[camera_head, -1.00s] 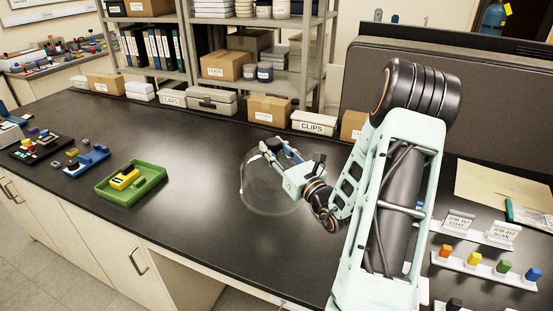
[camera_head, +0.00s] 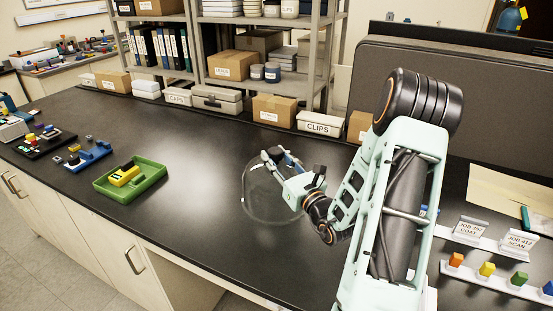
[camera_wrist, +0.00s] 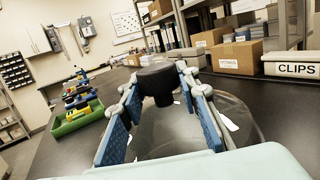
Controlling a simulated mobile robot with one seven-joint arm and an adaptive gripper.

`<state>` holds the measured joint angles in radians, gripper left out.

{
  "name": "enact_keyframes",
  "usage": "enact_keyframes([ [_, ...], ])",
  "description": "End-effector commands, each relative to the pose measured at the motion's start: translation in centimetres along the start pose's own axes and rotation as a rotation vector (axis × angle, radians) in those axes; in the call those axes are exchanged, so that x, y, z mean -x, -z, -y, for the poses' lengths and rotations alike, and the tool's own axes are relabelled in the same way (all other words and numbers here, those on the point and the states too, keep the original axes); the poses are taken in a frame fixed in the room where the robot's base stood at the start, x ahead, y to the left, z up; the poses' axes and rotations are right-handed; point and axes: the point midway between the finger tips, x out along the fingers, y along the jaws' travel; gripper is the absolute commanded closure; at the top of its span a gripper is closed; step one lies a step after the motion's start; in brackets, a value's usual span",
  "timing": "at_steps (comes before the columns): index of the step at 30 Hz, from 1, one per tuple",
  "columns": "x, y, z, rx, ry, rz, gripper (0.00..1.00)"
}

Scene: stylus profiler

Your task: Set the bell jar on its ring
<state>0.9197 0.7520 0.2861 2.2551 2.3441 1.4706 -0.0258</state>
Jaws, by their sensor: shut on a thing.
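The bell jar (camera_head: 262,205) is a clear glass dome, low over the black bench in the head view, left of my arm. I cannot tell whether its rim touches the bench. In the wrist view its black knob (camera_wrist: 158,82) sits between the blue finger pads, and the clear dome (camera_wrist: 250,118) curves below. My gripper (camera_head: 277,158) is shut on the knob from the right side; it also shows in the wrist view (camera_wrist: 160,90). I cannot make out a ring for the jar in either view.
A green tray (camera_head: 153,183) with a yellow block lies to the left on the bench (camera_head: 200,215). Boxes, including one marked CLIPS (camera_head: 319,123), line the back edge below a shelf. A rack of coloured blocks (camera_head: 500,278) stands right of my arm. Bench between tray and jar is clear.

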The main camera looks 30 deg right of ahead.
Motion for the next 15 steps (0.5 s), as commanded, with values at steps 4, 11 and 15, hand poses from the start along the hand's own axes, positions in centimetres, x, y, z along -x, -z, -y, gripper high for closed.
enact_keyframes([
  [4, -0.02, 0.07, 0.0, 0.001, -0.001, 0.004, 1.0],
  [11, 0.02, 0.18, 0.0, 0.0, 0.0, 0.0, 0.53],
  [15, 0.02, 0.18, 0.01, 0.001, 0.0, 0.0, 0.53],
])
